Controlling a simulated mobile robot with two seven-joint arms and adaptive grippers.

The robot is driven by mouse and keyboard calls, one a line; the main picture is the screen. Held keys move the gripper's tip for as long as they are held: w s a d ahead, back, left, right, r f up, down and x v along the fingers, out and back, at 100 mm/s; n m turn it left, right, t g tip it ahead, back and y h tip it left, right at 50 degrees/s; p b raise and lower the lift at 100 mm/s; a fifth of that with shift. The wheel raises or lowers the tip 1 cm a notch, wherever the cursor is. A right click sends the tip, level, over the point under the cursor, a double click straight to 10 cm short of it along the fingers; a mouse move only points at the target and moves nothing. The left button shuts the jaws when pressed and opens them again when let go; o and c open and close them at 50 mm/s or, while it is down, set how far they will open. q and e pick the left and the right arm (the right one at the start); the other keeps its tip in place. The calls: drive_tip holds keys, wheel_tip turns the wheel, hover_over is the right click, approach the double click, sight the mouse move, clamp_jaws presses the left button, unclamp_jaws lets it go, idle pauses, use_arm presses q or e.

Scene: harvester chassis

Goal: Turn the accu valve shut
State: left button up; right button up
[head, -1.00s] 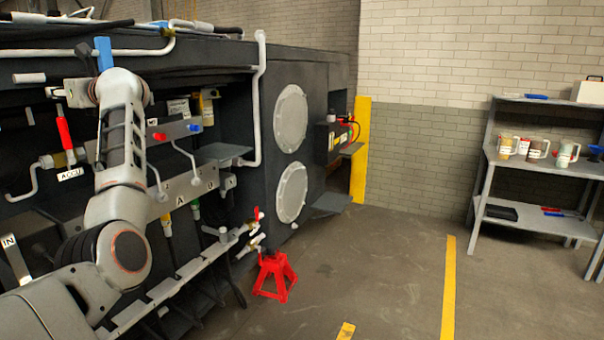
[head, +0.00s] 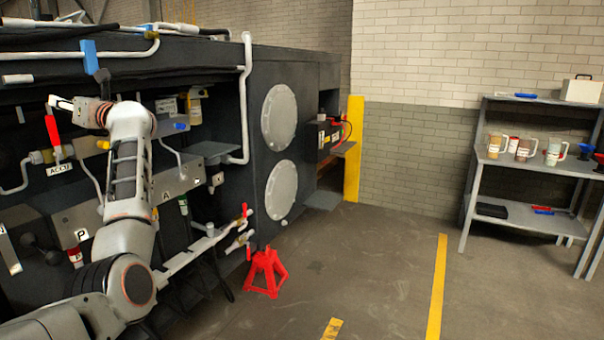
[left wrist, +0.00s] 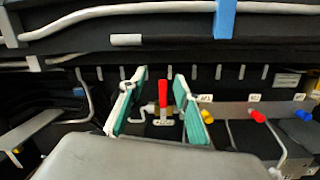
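The accu valve has a red handle (head: 53,132) at the far left of the chassis. The handle stands nearly upright above a white ACCU label (head: 59,169) and a brass-coloured fitting. In the left wrist view the red handle (left wrist: 163,95) shows upright between the fingers. My left gripper (head: 62,103) is near the handle's top in the head view. In the left wrist view my left gripper (left wrist: 160,78) is open, its two green-padded fingers wide apart on either side of the handle, with no contact visible. Its exact distance from the handle is hard to tell. My right gripper is not in view.
Pipes and hoses run along the chassis top (head: 200,45). A blue clamp (head: 90,57) is above the gripper. Red and blue knobs (left wrist: 257,116) sit right of the valve. A red jack stand (head: 265,272) is on the floor. The floor to the right is open before a shelf (head: 520,167).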

use_arm(q)
drive_tip(key=s+d+f+n+t+h, duration=0.2)
drive_tip(key=d+f+n+t+h, duration=0.3)
drive_tip(key=d+f+n, duration=0.7)
drive_tip(key=s+d+f+n+t+h, duration=0.2)
drive_tip(key=d+f+n+t+h, duration=0.3)
drive_tip(key=f+n, duration=0.85)
drive_tip(key=s+d+f+n+t+h, duration=0.2)
drive_tip(key=d+f+n+t+h, duration=0.35)
drive_tip(key=d+f, duration=0.85)
drive_tip(key=s+d+f+m+g+h, duration=0.2)
drive_tip(key=s+d+f+m+g, duration=0.1)
drive_tip(key=s+f, duration=0.55)
drive_tip(key=s+d+f+m+g+h, duration=0.25)
drive_tip(key=s+f, duration=0.25)
drive_tip(key=f, duration=0.7)
drive_tip(key=s+d+f+m+g, duration=0.2)
drive_tip(key=s+f, duration=0.4)
drive_tip(key=s, duration=0.4)
drive_tip(key=s+d+f+m+g, duration=0.3)
drive_tip(key=s+f+g, duration=0.1)
drive_tip(key=s, duration=0.6)
drive_tip(key=shift+d+f+h, duration=0.3)
drive_tip(key=shift+f, duration=0.6)
